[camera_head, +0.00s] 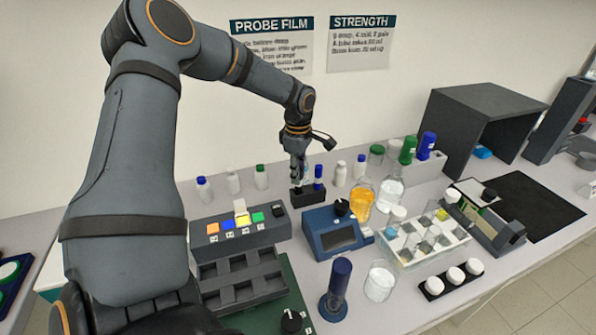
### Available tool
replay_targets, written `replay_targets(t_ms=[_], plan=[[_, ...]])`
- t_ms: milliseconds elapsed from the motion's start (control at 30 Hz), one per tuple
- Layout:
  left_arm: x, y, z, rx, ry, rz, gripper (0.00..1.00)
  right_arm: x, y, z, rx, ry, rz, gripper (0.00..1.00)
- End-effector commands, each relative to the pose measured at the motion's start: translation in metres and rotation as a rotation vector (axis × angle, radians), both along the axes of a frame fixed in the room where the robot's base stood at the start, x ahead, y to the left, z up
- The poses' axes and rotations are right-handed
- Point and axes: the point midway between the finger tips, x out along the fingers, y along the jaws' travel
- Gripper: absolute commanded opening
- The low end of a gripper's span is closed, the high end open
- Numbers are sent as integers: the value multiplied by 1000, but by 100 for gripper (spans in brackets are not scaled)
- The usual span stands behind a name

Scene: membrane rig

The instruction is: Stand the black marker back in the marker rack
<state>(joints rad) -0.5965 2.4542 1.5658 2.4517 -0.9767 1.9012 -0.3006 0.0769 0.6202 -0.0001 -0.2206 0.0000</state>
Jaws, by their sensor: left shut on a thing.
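The marker rack (310,197) is a small black block on the bench near the back wall, behind the blue instrument. A blue marker (318,175) stands upright in its right part. My left gripper (299,180) points down just above the left part of the rack, close beside the blue marker. It is shut on a slim thing, taken to be the black marker, which the fingers mostly hide. I cannot tell whether its lower end is inside the rack or just above it. My right gripper is not in view.
The blue instrument (336,232) and a flask of orange liquid (361,197) stand in front and to the right. A grey box with coloured tiles (240,232) is at front left. A dark open-fronted hood (478,105) stands farther right.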

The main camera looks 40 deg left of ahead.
Motion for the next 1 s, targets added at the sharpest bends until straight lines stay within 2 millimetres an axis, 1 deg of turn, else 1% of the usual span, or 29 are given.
replay_targets(t_ms=[367, 833, 867, 1000], plan=[[0, 0, -1, 0, 0, 0, 2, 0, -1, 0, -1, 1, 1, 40], [0, 0, -8, 0, 0, 0, 2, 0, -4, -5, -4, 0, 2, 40], [0, 0, -7, 0, -1, 0, 24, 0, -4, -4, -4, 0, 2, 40], [0, 0, -7, 0, 0, 0, 43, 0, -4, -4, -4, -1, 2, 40]])
